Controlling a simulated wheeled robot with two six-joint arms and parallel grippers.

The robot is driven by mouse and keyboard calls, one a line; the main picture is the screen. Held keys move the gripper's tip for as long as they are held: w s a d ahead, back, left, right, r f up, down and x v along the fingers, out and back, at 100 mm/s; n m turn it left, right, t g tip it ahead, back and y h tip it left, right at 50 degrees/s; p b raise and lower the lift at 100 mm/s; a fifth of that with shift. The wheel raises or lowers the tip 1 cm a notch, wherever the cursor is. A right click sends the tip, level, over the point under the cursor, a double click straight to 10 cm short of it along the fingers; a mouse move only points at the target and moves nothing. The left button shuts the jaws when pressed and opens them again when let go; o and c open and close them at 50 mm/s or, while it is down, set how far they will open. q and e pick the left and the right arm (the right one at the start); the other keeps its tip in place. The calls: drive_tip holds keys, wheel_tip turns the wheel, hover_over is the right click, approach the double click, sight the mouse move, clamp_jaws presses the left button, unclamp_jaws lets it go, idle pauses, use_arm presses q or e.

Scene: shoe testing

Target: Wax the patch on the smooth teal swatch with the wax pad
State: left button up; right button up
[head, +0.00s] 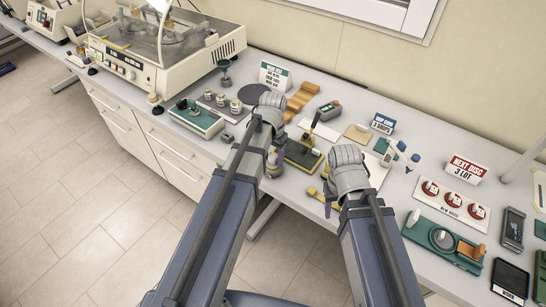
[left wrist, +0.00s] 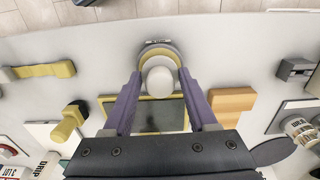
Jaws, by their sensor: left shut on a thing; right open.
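My left gripper (left wrist: 160,85) is shut on the pale round knob of what looks like the wax pad (left wrist: 158,56). Its yellow and grey layered base shows in the left wrist view, and it appears in the head view (head: 274,165) near the table's front edge. Beside it lies a dark plate with a yellow rim (left wrist: 150,117). A small teal-green patch (head: 381,146) shows on a white board beside my right arm; I cannot tell whether it is the smooth teal swatch. My right gripper (head: 331,203) is open, low by the front edge, partly hidden by its arm.
A yellow tool (left wrist: 42,70) lies at left in the left wrist view, and an orange block (left wrist: 232,103) at right. A large machine (head: 160,50) stands at the back left. Red discs (head: 452,199) and a green tray (head: 442,238) fill the right side.

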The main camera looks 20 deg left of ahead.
sight(273, 156)
use_arm(q)
drive_tip(key=shift+f+b, duration=0.55)
use_arm(e)
drive_tip(key=shift+f, duration=0.55)
idle(0.9)
use_arm(q)
drive_tip(key=shift+r, duration=0.1)
use_arm(e)
drive_tip(key=shift+r, duration=0.1)
use_arm(q)
wheel_tip(273, 156, up, 7)
drive_tip(key=p, duration=0.7)
use_arm(e)
wheel_tip(273, 156, up, 7)
use_arm(q)
wheel_tip(273, 156, down, 4)
drive_tip(key=b, duration=0.3)
drive_tip(key=shift+r, duration=0.25)
use_arm(e)
wheel_tip(273, 156, down, 3)
drive_tip(key=shift+f, duration=0.2)
use_arm(q)
drive_tip(key=shift+r, duration=0.1)
use_arm(e)
drive_tip(key=shift+r, duration=0.1)
use_arm(q)
drive_tip(key=shift+s, duration=0.1)
use_arm(e)
drive_tip(key=shift+s, duration=0.1)
